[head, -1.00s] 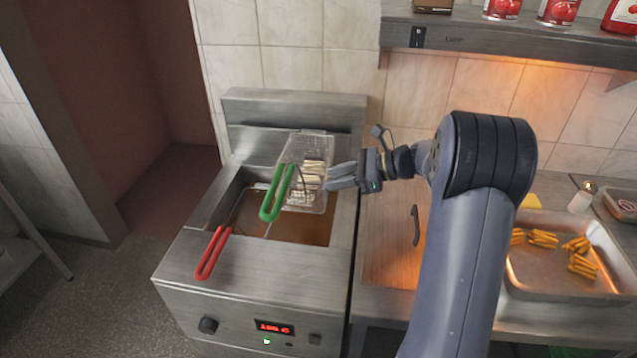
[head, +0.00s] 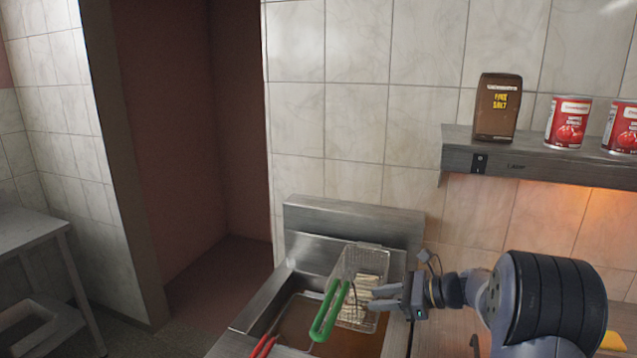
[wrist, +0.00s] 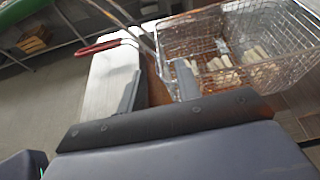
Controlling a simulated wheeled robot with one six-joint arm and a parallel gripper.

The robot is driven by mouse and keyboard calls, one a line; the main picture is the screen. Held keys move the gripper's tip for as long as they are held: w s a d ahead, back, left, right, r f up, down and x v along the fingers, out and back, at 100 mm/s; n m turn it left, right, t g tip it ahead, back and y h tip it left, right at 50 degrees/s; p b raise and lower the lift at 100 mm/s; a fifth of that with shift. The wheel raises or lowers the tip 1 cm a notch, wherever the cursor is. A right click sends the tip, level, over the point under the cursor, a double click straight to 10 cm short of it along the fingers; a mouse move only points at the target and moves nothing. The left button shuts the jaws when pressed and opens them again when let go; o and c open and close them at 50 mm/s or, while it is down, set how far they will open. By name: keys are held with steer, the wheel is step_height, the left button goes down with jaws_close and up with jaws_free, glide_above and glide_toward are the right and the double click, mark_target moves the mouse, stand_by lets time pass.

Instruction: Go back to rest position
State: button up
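My gripper (head: 383,299) is at the right side of the fryer basket with the green handle (head: 330,311). Its two fingers are apart with nothing between them; they also show spread in the wrist view (wrist: 160,90). The wire basket (head: 362,262) holds pale fries (head: 362,297) and sits over the oil at the back right of the fryer (head: 255,318). A red handle (head: 264,346) shows at the bottom edge of the head view. My arm comes in from the lower right.
A tiled wall (head: 350,120) stands behind the fryer. A metal table (head: 30,238) is at the far left, with open floor before the doorway.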

mark_target(354, 300)
steer(key=p+x, duration=0.1)
steer(key=x, duration=0.6)
steer(key=b+v, duration=0.1)
steer(key=v, duration=0.6)
steer(key=shift+d+r, duration=0.15)
steer(key=shift+d, duration=0.2)
steer(key=shift+s+a, duration=0.1)
